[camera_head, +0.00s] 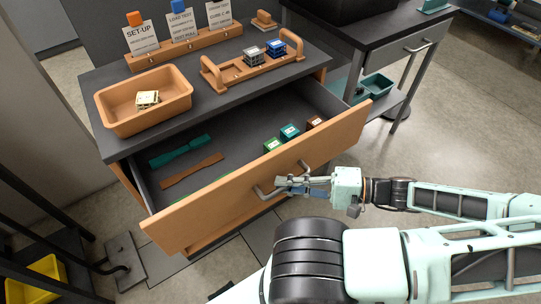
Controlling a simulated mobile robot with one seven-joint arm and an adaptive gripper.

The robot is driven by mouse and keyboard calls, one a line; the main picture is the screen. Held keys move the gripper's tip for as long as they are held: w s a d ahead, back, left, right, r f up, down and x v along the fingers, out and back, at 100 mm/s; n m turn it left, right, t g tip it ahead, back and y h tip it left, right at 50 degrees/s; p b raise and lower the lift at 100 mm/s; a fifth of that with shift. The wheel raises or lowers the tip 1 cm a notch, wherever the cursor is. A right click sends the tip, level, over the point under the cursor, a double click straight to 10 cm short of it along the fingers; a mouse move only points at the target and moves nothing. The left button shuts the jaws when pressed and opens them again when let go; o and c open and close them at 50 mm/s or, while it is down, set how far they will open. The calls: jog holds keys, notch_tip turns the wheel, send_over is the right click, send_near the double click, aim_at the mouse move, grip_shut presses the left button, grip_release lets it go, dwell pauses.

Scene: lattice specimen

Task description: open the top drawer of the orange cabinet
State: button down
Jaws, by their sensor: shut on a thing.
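The orange cabinet's top drawer (250,187) is pulled well out, and its dark grey inside shows. A metal bar handle (262,194) sits on the middle of its orange front. My gripper (285,184) is shut on the handle near its right part, reaching in from the right. The fingers partly hide the handle. Inside the drawer lie a teal flat specimen (180,150) and a brown one (192,171) at the left. Several small green, teal and brown blocks stand at the right.
On the cabinet top are an orange tray (112,118) with a pale lattice block, a carrier (213,80) with grey and blue cubes, and a rack of cards (190,44). A dark side table (375,40) stands right.

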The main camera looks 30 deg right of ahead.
jog(key=s+p, duration=0.1)
jog(key=s, duration=0.5)
jog(key=shift+s+p, duration=0.3)
jog(key=shift+p, duration=0.05)
jog(key=shift+d, duration=0.1)
jog(key=c, duration=2)
grip_release()
jog(key=shift+o, duration=0.2)
jog(key=v, duration=1.2)
jog(key=shift+w, duration=0.1)
